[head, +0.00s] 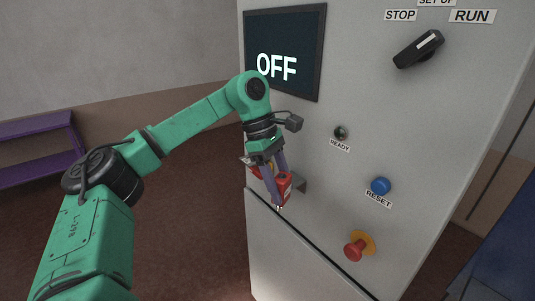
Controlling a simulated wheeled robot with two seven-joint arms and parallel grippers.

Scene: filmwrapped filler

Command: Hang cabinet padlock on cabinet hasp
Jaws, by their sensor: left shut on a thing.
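My left gripper (278,205) is at the left part of the grey cabinet's front. It is shut on the red padlock (284,184), whose body shows between and around the fingers. The cabinet hasp (300,184) is a small grey bracket sticking out from the cabinet face just right of the padlock. The shackle is mostly hidden by the gripper, so I cannot tell whether it passes through the hasp. My right gripper is not in view.
The cabinet (330,190) carries a dark screen (285,50) reading OFF, a black selector knob (418,49), a ready lamp (341,132), a blue reset button (381,186) and a red stop button (355,250). A purple shelf (40,125) stands far left.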

